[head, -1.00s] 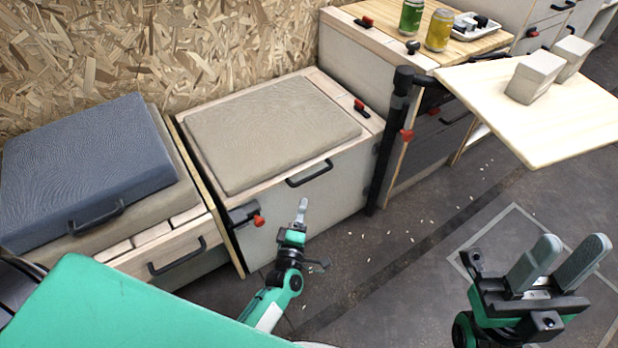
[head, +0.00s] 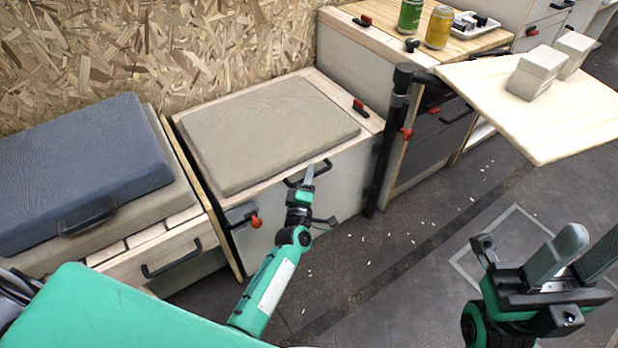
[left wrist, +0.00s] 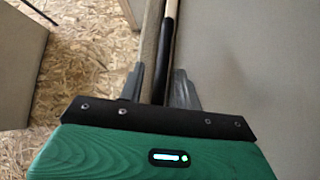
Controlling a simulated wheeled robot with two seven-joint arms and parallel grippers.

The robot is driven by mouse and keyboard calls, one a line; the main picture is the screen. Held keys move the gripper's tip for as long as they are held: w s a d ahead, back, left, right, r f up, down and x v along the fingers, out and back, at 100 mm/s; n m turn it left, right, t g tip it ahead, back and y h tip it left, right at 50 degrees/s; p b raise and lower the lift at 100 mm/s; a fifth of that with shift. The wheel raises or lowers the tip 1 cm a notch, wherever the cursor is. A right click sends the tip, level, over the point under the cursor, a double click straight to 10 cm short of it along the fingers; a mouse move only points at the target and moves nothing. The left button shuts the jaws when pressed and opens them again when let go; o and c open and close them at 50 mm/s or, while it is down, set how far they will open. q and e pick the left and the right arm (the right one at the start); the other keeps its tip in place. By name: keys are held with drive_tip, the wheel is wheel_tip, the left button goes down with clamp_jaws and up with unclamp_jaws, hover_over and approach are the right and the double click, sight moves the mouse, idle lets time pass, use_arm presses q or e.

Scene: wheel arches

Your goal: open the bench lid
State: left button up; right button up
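The bench lid (head: 358,147) is shut, a pale wooden panel with a beige cushion (head: 270,130) on top. Its black handle (head: 291,183) is at the front edge, partly hidden by my left gripper (head: 309,175) in the head view. In the left wrist view the fingers of the left gripper (left wrist: 158,88) are apart, with the dark handle bar (left wrist: 166,60) running up between them. I cannot tell whether they touch it. My right gripper (head: 578,258) is open and empty at the lower right, away from the bench.
A second bench with a dark blue cushion (head: 80,170) stands at left. A black post (head: 386,150) rises right of the bench. A table leaf (head: 540,115) with two grey blocks juts out at right. A counter holds cans (head: 438,27). Floor in front is clear apart from small scraps.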

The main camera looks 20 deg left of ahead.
use_arm(q)
clamp_jaws()
drive_tip(key=shift+r+p, duration=0.2)
drive_tip(key=shift+p, duration=0.1)
